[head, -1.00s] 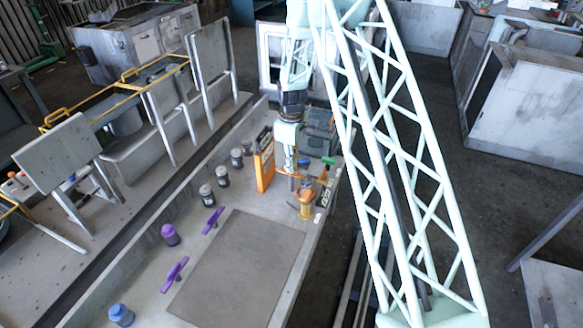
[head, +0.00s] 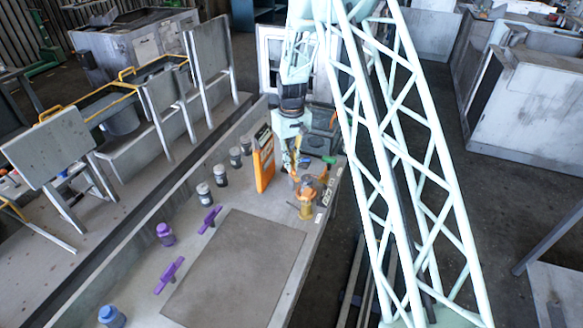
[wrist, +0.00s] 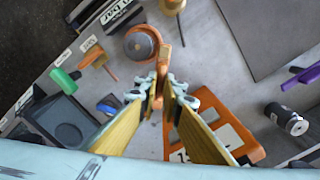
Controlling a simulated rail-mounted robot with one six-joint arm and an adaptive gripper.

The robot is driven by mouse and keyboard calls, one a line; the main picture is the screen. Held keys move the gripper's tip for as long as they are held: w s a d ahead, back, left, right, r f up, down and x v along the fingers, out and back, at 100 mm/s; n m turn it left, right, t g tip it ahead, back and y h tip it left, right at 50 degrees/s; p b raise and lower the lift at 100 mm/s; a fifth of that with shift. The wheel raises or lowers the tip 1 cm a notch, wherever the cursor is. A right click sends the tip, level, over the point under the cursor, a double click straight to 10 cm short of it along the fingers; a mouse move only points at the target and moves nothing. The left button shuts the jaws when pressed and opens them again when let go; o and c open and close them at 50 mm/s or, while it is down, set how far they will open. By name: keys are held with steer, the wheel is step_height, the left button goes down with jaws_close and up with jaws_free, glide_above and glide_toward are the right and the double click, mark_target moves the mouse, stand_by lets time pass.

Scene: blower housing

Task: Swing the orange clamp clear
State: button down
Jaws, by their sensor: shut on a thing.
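The orange clamp (wrist: 162,68) shows in the wrist view as a narrow orange piece between my fingertips. It stands beside an orange ring around a grey round part (wrist: 143,43). My gripper (wrist: 163,80) is shut on the clamp, its yellow-faced fingers converging there. In the head view my gripper (head: 294,164) points down at the clamp (head: 306,183), near the bench's right edge. An orange-yellow post (head: 306,207) stands just in front of it. The fingertips and the exact grip are small and partly hidden in the head view.
An orange case (head: 263,165) stands left of my gripper. A dark grey box (head: 321,143), a green-handled tool (wrist: 64,80) and an orange-handled tool (wrist: 95,57) lie close by. Several dark jars (head: 220,175) line the left. A flat dark mat (head: 240,265) lies clear in front.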

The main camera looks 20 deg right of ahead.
steer(key=m+b, duration=0.1)
steer(key=m, duration=0.3)
steer(key=shift+m+b, duration=0.3)
steer(key=shift+b, duration=0.1)
steer(key=shift+m+b, duration=0.6)
steer(key=shift+m, duration=1.5)
steer(key=c, duration=2.8)
jaws_free()
steer(key=shift+r, duration=0.1)
steer(key=shift+r, duration=5.9)
steer(key=shift+r, duration=0.1)
